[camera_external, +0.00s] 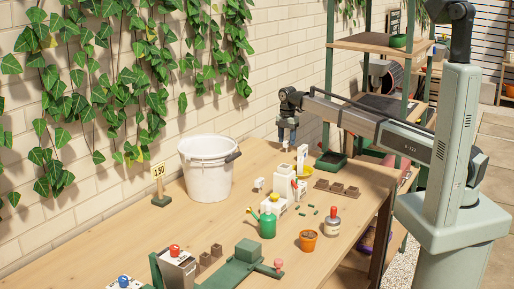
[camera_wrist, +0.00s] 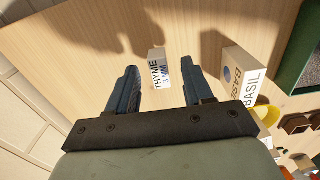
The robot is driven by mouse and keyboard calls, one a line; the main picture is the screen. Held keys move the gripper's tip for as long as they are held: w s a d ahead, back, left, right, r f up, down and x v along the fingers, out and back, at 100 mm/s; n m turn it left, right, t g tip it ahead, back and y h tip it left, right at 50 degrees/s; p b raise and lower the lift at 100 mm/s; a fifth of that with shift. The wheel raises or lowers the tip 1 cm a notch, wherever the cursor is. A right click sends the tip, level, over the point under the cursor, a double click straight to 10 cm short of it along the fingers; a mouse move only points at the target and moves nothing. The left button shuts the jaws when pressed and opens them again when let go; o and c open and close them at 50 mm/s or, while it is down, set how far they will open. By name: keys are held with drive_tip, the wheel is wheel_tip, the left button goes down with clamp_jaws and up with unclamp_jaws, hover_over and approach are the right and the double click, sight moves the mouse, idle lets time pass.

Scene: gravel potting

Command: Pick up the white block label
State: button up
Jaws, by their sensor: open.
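In the wrist view, a small white block label (camera_wrist: 157,68) reads "THYME 3 MM". It stands on the wooden table just beyond and between my fingertips, with no visible contact. A larger white block label (camera_wrist: 240,76) reading "BASIL" stands to the right, outside the right finger. My gripper (camera_wrist: 160,90) is open and empty, its two dark fingers spread on either side of the THYME block. In the external view, my gripper (camera_external: 287,138) points down over the far part of the table. I cannot make out the THYME block there.
A yellow bowl (camera_wrist: 267,116) and a green tray (camera_wrist: 303,55) lie right of the BASIL block. In the external view, a white bucket (camera_external: 207,170) stands left of my gripper. A green watering can (camera_external: 267,224) and an orange pot (camera_external: 308,240) stand nearer the front.

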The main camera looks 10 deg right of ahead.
drive_tip(key=shift+f, duration=0.85)
drive_tip(key=shift+c, duration=0.5)
clamp_jaws()
